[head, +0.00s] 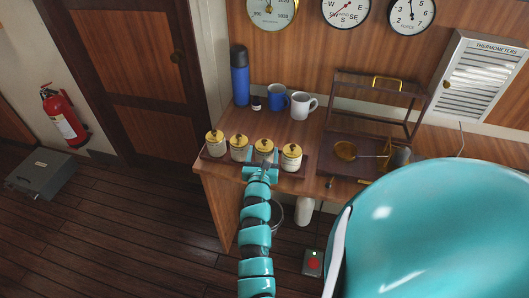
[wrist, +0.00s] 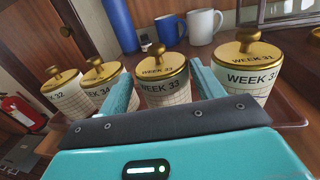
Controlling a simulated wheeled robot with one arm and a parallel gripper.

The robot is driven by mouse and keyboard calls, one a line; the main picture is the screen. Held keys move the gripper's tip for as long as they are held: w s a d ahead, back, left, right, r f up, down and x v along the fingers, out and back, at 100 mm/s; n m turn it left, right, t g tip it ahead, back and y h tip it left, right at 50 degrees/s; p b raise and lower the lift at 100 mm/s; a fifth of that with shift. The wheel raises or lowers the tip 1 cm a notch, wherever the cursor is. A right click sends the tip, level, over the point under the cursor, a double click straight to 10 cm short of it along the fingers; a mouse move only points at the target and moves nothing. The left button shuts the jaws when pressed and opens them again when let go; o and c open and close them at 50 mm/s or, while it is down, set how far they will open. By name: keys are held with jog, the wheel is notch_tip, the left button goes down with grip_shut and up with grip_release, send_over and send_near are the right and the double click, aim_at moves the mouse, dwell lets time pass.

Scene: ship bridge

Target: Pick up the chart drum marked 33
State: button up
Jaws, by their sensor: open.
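The chart drum marked WEEK 33 (wrist: 160,86) is cream with a brass knobbed lid. It stands upright on the tray, third from the left in a row. It also shows in the head view (head: 264,146), partly hidden by my gripper. My gripper (wrist: 165,88) is open, with one teal finger on each side of this drum. Whether the fingers touch it I cannot tell. The drums marked WEEK 32 (wrist: 66,99) and WEEK 34 (wrist: 104,88) stand to its left. A drum that seems to read WEEK 31 (wrist: 250,77) stands close on its right.
The dark tray (head: 312,168) lies along the desk's front edge. Behind the drums stand a blue flask (head: 240,78), a small dark jar (head: 256,103), a blue mug (head: 277,98) and a white mug (head: 302,107). A brass instrument in a frame (head: 345,150) stands to the right.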

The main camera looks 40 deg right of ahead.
aim_at(265, 144)
jog(key=shift+f+x, duration=0.15)
jog(key=shift+x, duration=1.05)
jog(key=shift+f+x, duration=0.1)
jog(key=shift+x, duration=1.15)
jog(key=shift+s, duration=0.1)
jog(key=c, duration=0.7)
jog(key=shift+c, duration=0.2)
